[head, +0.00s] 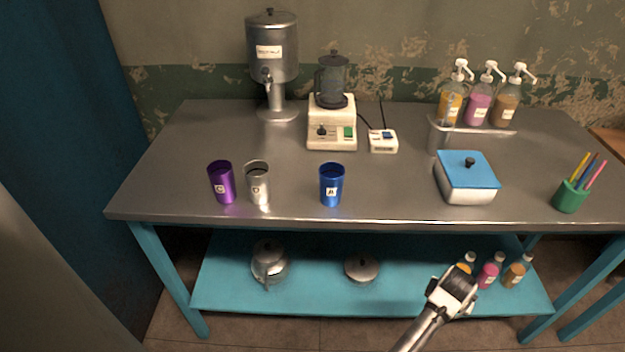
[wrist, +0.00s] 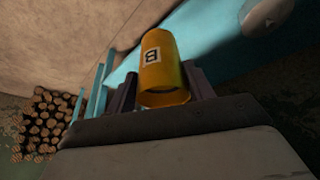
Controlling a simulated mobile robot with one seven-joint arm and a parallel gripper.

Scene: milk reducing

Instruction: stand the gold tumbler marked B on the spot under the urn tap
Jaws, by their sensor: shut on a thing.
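The gold tumbler marked B (wrist: 162,68) shows in the wrist view, between the dark fingers of my gripper (head: 453,285), which is shut on it. Its open mouth faces the wrist camera and the B label is on its side. In the head view my gripper is in front of the table, below the tabletop edge at the lower right; I cannot make out the tumbler there. The grey urn (head: 271,48) stands at the back left of the table with its tap (head: 267,78) facing front. The round foot (head: 278,114) below the tap has nothing standing on it.
Purple (head: 222,183), silver (head: 257,186) and blue (head: 331,187) tumblers stand near the front edge. A blender (head: 332,115) is right of the urn. A blue-lidded box (head: 467,178), pump bottles (head: 480,105) and a green pen cup (head: 571,197) are on the right. Small bottles (head: 489,272) stand on the lower shelf.

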